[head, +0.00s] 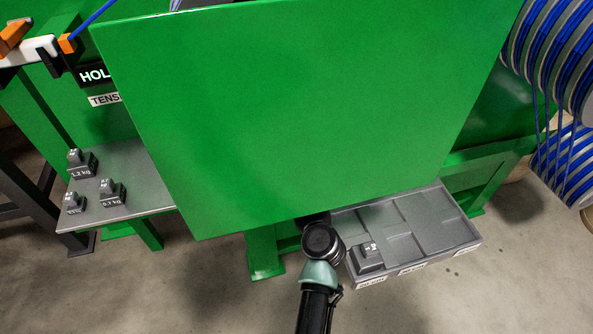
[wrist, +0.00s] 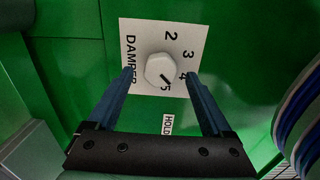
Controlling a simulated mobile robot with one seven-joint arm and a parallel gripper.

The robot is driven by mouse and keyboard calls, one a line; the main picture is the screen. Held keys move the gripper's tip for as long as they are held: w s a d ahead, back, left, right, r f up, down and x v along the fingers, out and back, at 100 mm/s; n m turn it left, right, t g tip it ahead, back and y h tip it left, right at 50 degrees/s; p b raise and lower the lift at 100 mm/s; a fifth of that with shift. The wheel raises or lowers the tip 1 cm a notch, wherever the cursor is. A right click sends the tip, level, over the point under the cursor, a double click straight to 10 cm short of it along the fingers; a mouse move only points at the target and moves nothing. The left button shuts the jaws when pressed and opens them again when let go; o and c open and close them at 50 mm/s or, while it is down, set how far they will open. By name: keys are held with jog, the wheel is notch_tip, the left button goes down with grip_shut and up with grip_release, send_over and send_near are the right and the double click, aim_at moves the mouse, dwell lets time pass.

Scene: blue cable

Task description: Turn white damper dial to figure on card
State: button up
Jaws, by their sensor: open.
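The white damper dial (wrist: 157,68) is a faceted knob on a white scale plate (wrist: 198,34) marked DAMPER, fixed to a green panel. Figures 2, 3, 4 and 5 show around it, turned sideways in the wrist view. The dial's dark pointer line points to the lower right, at or close to the 5. My gripper (wrist: 161,74) is open, with one blue finger on each side of the dial. I cannot tell whether the fingers touch it. In the head view the large green panel hides the dial and my gripper. I cannot make out a separate card bearing a figure.
A grey tray (head: 440,222) lies beside my arm. Labelled weights (head: 112,192) stand on a shelf (head: 142,184) at the left.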

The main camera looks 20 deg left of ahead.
jog(key=p+v, duration=0.1)
jog(key=v, duration=1)
